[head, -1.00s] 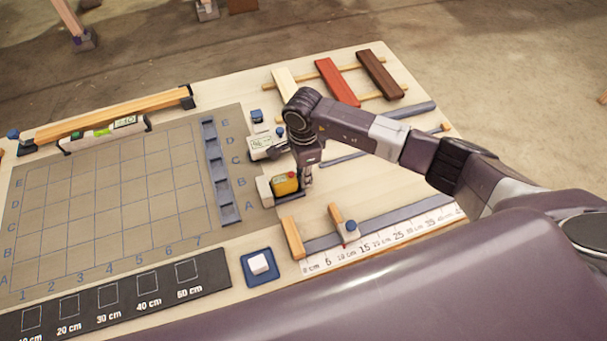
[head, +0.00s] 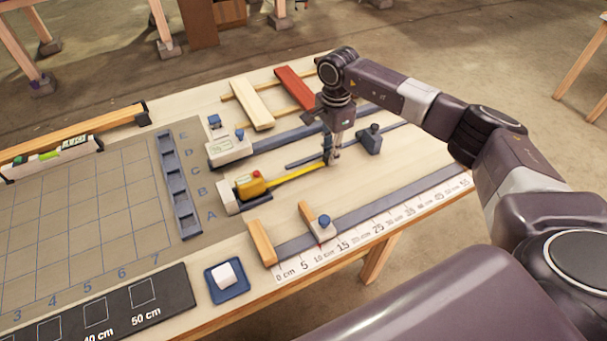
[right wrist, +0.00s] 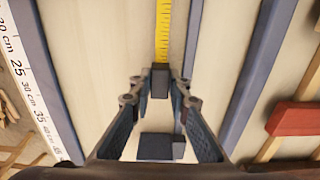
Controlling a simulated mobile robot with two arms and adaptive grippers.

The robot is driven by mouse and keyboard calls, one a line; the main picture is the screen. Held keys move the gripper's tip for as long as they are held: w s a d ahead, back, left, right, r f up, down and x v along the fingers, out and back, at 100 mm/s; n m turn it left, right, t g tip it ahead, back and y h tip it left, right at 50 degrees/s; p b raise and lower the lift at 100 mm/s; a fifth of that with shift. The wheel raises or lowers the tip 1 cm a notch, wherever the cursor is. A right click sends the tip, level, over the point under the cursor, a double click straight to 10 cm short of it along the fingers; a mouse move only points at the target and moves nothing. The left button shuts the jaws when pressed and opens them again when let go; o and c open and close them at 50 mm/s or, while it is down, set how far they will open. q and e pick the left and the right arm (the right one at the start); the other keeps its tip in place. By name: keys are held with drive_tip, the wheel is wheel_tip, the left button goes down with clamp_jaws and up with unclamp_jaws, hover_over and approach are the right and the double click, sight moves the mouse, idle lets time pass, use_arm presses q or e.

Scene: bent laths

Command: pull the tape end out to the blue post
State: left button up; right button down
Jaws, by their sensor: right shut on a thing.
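The yellow tape measure (head: 251,185) sits in a pale holder at the middle of the board. Its yellow tape (head: 300,174) is drawn out to the right and also shows in the right wrist view (right wrist: 163,35). My right gripper (head: 331,157) is shut on the dark tab at the tape end (right wrist: 159,80), between its fingertips. A dark blue-grey post (head: 370,139) stands a short gap beyond the gripper, to its right; it shows in the right wrist view (right wrist: 155,147) between the fingers, apart from the tab. My left gripper is out of view.
A long slide with a printed scale (head: 370,221) runs along the front edge, with a blue-knobbed stop (head: 323,222). Another grey rail lies behind the tape. White and red laths (head: 252,104) lie at the back. A blue tray with a white cube (head: 226,279) is at front left.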

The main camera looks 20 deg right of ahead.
drive_tip(key=d+b, duration=0.1)
drive_tip(key=d, duration=0.4)
drive_tip(key=shift+f, duration=0.2)
drive_tip(key=d+b, duration=0.1)
drive_tip(key=d, duration=0.2)
drive_tip(key=shift+w+d+r+b, duration=0.1)
drive_tip(key=shift+d+r+b, duration=0.05)
drive_tip(key=shift+d+b, duration=0.2)
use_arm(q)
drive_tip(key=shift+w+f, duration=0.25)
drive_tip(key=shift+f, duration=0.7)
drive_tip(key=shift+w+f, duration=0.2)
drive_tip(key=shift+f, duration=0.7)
use_arm(e)
drive_tip(key=shift+d+r, duration=0.1)
drive_tip(key=shift+d, duration=0.45)
drive_tip(key=c, duration=1.8)
unclamp_jaws()
drive_tip(key=shift+r, duration=0.3)
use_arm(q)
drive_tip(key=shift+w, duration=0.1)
use_arm(e)
wheel_tip(320, 180, up, 11)
drive_tip(key=shift+r, duration=0.2)
